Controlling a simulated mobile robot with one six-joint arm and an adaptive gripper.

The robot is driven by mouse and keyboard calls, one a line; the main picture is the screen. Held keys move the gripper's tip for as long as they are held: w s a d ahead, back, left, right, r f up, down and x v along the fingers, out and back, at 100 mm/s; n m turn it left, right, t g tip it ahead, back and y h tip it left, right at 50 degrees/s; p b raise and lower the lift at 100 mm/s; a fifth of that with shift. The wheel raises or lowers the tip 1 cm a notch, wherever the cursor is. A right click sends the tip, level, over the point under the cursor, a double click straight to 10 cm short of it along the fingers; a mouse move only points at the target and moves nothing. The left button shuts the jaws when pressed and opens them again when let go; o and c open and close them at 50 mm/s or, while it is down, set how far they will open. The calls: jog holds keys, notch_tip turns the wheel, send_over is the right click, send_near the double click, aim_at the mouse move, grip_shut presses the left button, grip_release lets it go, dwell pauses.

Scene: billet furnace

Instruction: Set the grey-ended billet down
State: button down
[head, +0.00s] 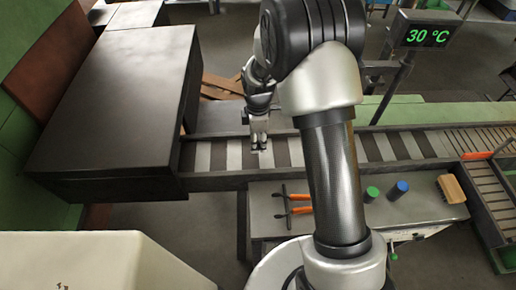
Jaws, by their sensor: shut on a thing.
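My gripper (260,146) is above the left part of the roller conveyor, close to the furnace's right side. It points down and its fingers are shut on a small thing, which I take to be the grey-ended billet. The fingers hide most of the billet, so I cannot make out its end colour or whether it touches the conveyor. The roller conveyor (378,148) has dark and light slats and runs from the furnace to the right.
The dark box-shaped furnace (110,95) stands at the left. A side table (262,228) in front holds orange-handled tongs (298,210), a green cylinder (370,194), a blue cylinder (402,186) and a brush (451,188). A display (427,36) reads 30 °C. An orange-handled piece (474,156) lies at the right.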

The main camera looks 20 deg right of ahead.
aim_at(258, 154)
jog(key=shift+f, duration=2.15)
jog(key=shift+f+b, duration=0.15)
jog(key=shift+b, duration=0.15)
jog(key=c, duration=1.2)
grip_release()
jog(key=shift+o, duration=0.2)
